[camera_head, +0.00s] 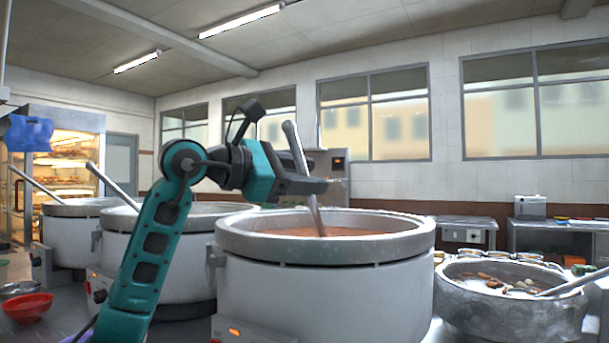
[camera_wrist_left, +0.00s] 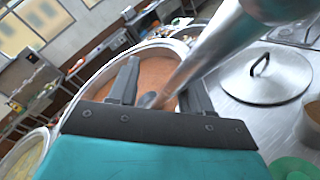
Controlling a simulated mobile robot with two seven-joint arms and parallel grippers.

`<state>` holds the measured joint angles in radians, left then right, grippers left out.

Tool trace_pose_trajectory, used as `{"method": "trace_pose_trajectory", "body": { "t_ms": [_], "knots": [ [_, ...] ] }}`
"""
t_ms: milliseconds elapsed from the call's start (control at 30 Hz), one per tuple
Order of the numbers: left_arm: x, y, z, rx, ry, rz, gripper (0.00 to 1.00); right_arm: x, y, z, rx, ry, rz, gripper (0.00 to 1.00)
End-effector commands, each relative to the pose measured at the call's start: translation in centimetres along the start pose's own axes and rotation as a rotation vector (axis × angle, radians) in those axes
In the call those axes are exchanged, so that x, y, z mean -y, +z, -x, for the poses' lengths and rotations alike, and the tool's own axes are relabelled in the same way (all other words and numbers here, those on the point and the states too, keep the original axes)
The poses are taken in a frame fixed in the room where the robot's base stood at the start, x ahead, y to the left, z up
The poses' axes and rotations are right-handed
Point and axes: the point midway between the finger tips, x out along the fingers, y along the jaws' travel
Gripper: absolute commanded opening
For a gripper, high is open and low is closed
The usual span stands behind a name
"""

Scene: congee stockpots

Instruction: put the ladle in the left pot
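A grey metal ladle (camera_head: 302,172) leans in a large steel pot (camera_head: 325,300) of reddish-brown congee at the centre of the head view. Its handle (camera_wrist_left: 205,55) crosses the left wrist view from the upper right. My left gripper (camera_head: 318,186) is above that pot, beside the handle. In the left wrist view its fingers (camera_wrist_left: 158,90) are apart, with the handle close to them; contact is unclear. Two more large pots, one in the middle (camera_head: 165,262) and one at the far left (camera_head: 70,233), stand to the left, each with a leaning handle. My right gripper is not in view.
A hammered bowl-shaped pot (camera_head: 510,308) with food and a ladle stands at the right. A round metal lid (camera_wrist_left: 266,76) lies on the counter. A red bowl (camera_head: 28,308) is at the lower left. Side counters (camera_head: 465,232) line the back wall.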

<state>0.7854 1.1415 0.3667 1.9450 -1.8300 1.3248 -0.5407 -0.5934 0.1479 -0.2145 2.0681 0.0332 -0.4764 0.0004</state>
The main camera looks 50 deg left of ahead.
Motion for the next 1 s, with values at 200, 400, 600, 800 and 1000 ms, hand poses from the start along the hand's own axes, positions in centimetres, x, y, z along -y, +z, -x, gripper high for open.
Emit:
{"method": "trace_pose_trajectory", "body": {
  "t_ms": [200,400,600,800,1000],
  "knots": [
    [0.0,-0.1,0.0,-0.001,-0.002,0.001,0.50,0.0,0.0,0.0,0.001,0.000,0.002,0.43],
    [0.1,-0.2,1.3,-0.001,0.001,0.001,0.50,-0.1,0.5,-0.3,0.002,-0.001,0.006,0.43],
    [0.2,-0.2,5.3,-0.001,0.003,-0.001,0.50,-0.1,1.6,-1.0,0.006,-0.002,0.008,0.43],
    [0.1,-0.1,9.6,0.001,0.003,0.000,0.50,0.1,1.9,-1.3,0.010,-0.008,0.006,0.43],
    [0.0,0.0,12.2,0.000,0.001,0.000,0.50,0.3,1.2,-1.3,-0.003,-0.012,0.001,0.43]
  ]
}}
